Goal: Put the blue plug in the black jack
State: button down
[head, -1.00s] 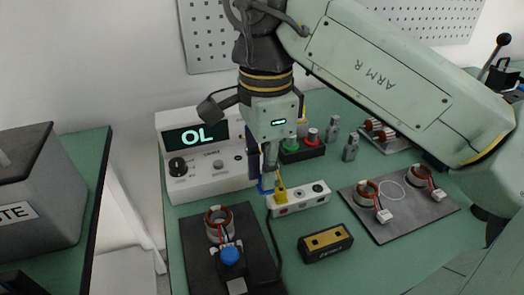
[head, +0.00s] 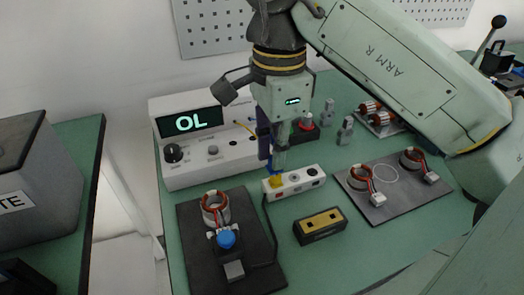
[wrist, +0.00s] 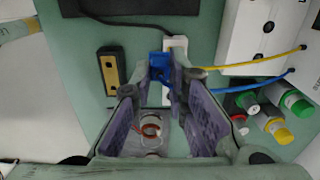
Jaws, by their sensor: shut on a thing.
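The blue plug (wrist: 158,68) is between the tips of my gripper (wrist: 166,82) in the wrist view. In the head view my gripper (head: 272,164) points down over the left end of the white jack strip (head: 290,182), with a little blue showing at its tips. A yellow plug (head: 275,182) stands at that end of the strip, close to the tips. Round sockets show on the strip to the right of it. The strip is partly hidden by the fingers in the wrist view (wrist: 176,45). I cannot tell which socket is the black jack or whether the blue plug touches one.
A meter (head: 200,145) reading OL stands behind left. A black block with a gold top (head: 322,226) lies in front of the strip. A dark mat (head: 190,245) with a stator (head: 215,208) is at left, a grey mat (head: 385,210) with two stators at right.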

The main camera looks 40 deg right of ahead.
jog(key=d+p, duration=0.2)
jog(key=d, duration=0.7)
jog(key=shift+d+p, duration=0.35)
jog(key=shift+d, duration=0.05)
jog(key=shift+f, duration=0.2)
jog(key=shift+f+b, duration=1.7)
jog(key=shift+f, duration=0.2)
jog(key=shift+f+b, duration=0.75)
jog(key=shift+f, duration=0.15)
jog(key=shift+f, duration=0.3)
jog(key=c, duration=1.5)
grip_release()
